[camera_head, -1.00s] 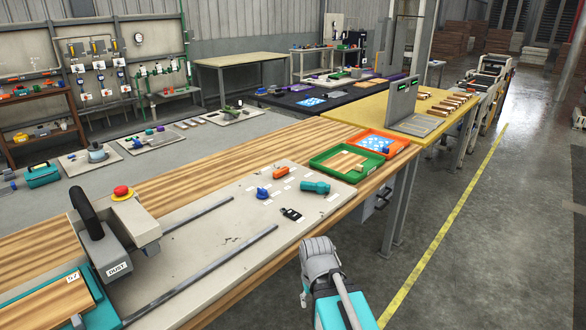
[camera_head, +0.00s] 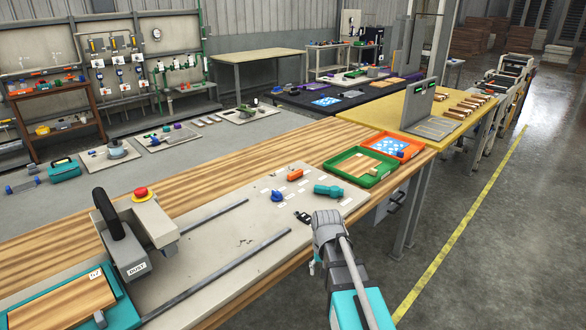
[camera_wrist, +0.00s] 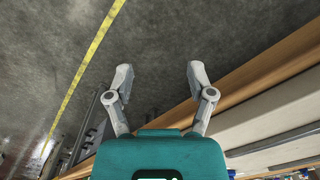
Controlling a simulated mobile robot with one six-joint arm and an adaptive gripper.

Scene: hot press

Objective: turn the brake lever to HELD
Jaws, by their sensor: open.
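My gripper (camera_wrist: 158,75) is open and empty in the wrist view, its two fingers spread over bare floor beside the wooden bench edge. In the head view my arm stands at the bench's front edge, and the fingers cannot be made out. On the pale board are a blue knob-like part (camera_head: 277,197), an orange part (camera_head: 295,174), a teal part (camera_head: 330,191) and a small black part (camera_head: 303,215), with small white labels near them. I cannot tell which of these, if any, is the brake lever, and no HELD mark is readable.
A machine with a black handle (camera_head: 110,215), a red button (camera_head: 140,194) and a DUST label stands at left. Two rails (camera_head: 225,275) run along the board. Green (camera_head: 355,168) and orange (camera_head: 392,145) trays lie beyond it. Floor right of the bench is clear.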

